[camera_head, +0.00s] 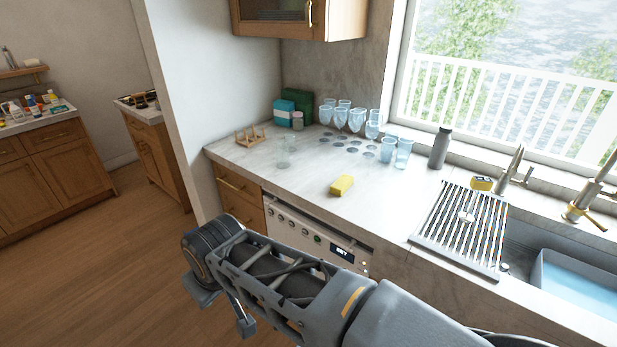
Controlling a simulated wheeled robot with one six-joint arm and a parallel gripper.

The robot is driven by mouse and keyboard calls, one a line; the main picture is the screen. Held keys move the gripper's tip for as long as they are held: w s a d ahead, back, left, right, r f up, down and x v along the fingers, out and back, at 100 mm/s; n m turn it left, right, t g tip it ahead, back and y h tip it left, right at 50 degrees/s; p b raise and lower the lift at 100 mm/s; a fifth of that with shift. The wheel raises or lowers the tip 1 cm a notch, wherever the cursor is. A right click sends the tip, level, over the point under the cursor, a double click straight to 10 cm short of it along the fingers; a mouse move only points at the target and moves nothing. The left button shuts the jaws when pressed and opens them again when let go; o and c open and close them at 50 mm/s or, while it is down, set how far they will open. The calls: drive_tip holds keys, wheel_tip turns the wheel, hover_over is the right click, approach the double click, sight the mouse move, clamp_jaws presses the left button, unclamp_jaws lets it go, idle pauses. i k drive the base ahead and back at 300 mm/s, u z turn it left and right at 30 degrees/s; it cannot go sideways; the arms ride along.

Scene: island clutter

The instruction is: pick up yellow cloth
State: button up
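A yellow block-like item (342,185) lies on the marble counter near its front edge, above the dishwasher. It may be the folded yellow cloth or a sponge; I cannot tell which. A smaller yellow item with dark markings (481,183) is at the back of the drying rack. My arm crosses the lower middle of the view, in front of the counter, with its far end at the left. My gripper (224,311) seems to be at that end, low over the floor and apart from the yellow items. Its fingers are not clear enough to tell open from shut.
Several glasses (356,119) and dark round coasters (350,150) stand behind the yellow block. A grey bottle (440,148) is by the window. A slatted drying rack (436,222) lies left of the sink (562,262). The counter (300,187) around the block is clear.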

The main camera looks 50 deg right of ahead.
sight(339, 187)
drive_tip(key=z, duration=0.15)
drive_tip(key=i, duration=0.85)
drive_tip(key=z, duration=1.25)
drive_tip(key=i, duration=0.7)
drive_tip(key=z, duration=0.7)
